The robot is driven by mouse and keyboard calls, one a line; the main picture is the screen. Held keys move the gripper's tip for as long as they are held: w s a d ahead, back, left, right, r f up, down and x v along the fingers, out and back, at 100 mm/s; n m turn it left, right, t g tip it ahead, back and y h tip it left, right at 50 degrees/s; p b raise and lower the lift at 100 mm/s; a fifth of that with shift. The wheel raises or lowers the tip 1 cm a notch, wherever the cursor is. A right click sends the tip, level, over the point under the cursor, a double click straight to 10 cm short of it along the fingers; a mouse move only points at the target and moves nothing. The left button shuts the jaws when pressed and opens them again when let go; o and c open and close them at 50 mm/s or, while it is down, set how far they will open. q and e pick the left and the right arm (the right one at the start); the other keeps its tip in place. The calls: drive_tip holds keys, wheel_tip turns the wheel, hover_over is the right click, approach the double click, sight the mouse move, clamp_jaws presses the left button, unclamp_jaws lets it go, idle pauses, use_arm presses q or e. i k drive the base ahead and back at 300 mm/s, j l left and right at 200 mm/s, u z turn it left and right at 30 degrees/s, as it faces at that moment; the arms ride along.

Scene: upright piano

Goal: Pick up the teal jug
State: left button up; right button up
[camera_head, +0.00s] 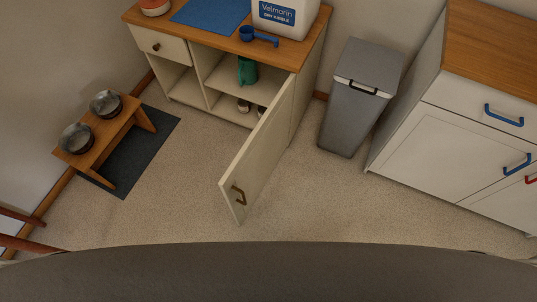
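The teal jug (247,71) stands on the upper shelf inside the open cabinet (180,50), below the wooden top. The cabinet's cream door (255,155) hangs open toward me, with a dark handle low on it, just right of the jug. Neither of my grippers is in view.
Small items (244,106) sit lower in the cabinet. A blue scoop (255,36), blue mat (210,14) and white Velmarin container (285,18) are on top. A grey bin (355,110) stands right; a bowl stand (95,132) stands left. Speckled floor (160,200) is clear in front.

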sight(247, 72)
drive_tip(key=j, duration=0.3)
drive_tip(key=j+z, duration=0.5)
drive_tip(key=j, duration=0.4)
drive_tip(key=j+z, duration=0.45)
drive_tip(key=j, duration=0.45)
drive_tip(key=i+j+z, duration=0.2)
drive_tip(key=j, duration=0.2)
drive_tip(key=i+j+z, duration=0.2)
drive_tip(key=j, duration=0.2)
drive_tip(key=i+j+z, duration=0.2)
drive_tip(key=j, duration=0.2)
drive_tip(key=j+z, duration=0.2)
drive_tip(key=j, duration=0.25)
drive_tip(key=i+j+z, duration=0.2)
drive_tip(key=j, duration=0.3)
drive_tip(key=k, duration=0.05)
